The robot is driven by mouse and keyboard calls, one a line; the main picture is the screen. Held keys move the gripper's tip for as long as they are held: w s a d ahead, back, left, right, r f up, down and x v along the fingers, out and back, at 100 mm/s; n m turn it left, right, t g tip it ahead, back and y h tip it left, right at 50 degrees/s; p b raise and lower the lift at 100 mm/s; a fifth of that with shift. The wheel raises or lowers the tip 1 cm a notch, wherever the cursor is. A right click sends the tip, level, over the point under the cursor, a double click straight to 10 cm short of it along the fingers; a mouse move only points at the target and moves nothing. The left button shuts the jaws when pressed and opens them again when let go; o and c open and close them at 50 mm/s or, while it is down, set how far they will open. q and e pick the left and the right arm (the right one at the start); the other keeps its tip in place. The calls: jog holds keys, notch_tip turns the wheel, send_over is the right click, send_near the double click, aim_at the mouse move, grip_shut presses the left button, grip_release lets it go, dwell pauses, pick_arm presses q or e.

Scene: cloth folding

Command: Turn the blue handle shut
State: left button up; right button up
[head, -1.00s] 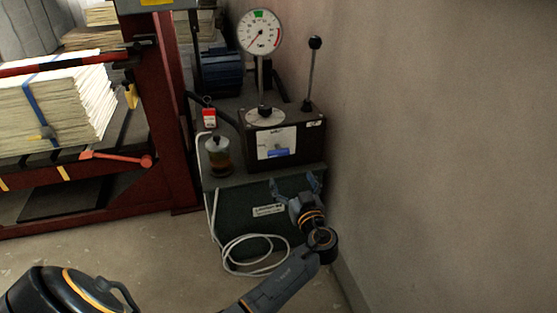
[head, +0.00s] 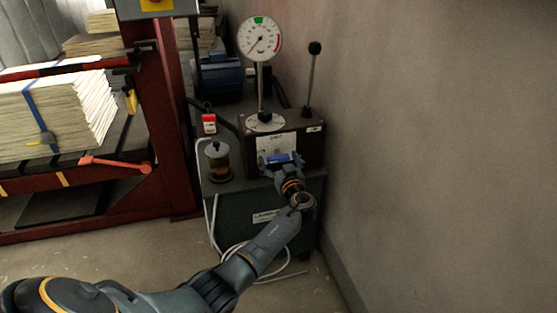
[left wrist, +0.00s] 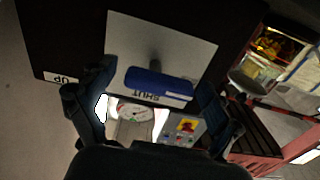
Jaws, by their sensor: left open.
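The blue handle (head: 284,157) is on the white plate on the front of the dark box (head: 314,150). In the left wrist view the handle (left wrist: 158,84) lies nearly level across the picture, tilted slightly, on the pale plate (left wrist: 165,40). A label reading SHUT, upside down, shows along its lower edge. My left gripper (head: 282,163) is open in front of the handle. In the left wrist view its fingers stand to either side of the handle, with no clear contact. My right gripper is not in view.
A round gauge (head: 260,39) and a black-knobbed lever (head: 312,75) rise from the box. The wall (head: 430,150) is close on the right. A red rack (head: 172,120) with paper stacks is on the left.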

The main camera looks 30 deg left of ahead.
pick_arm(q)
jog(key=c, duration=1.2)
jog(key=shift+o, duration=0.2)
